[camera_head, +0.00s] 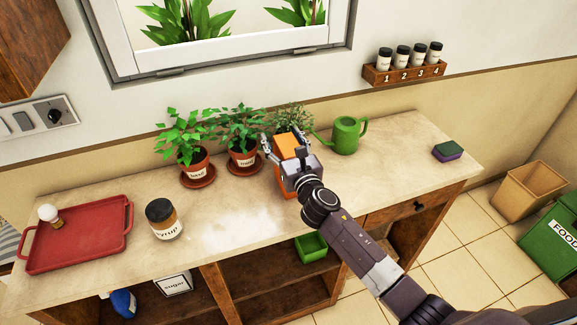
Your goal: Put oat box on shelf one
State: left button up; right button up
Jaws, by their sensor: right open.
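An orange box (287,144), which I take to be the oat box, stands on the counter (235,215) in front of the potted herbs. No label on it is readable. My right gripper (285,138) is open, with its fingers at either side of the box's top. The gripper body hides much of the box, and I cannot tell whether the fingers touch it. Open shelf compartments (270,292) lie under the counter; no number marks shelf one. My left gripper is not in view.
Potted herbs (195,157) and a green watering can (346,136) stand behind and beside the box. A syrup jar (162,219) and red tray (88,259) are at left. A green container (311,247) and sugar box (174,284) sit below. The counter's right part is mostly clear.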

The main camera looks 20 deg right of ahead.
grip_shut()
dwell(0.3)
jog(key=shift+r, duration=0.1)
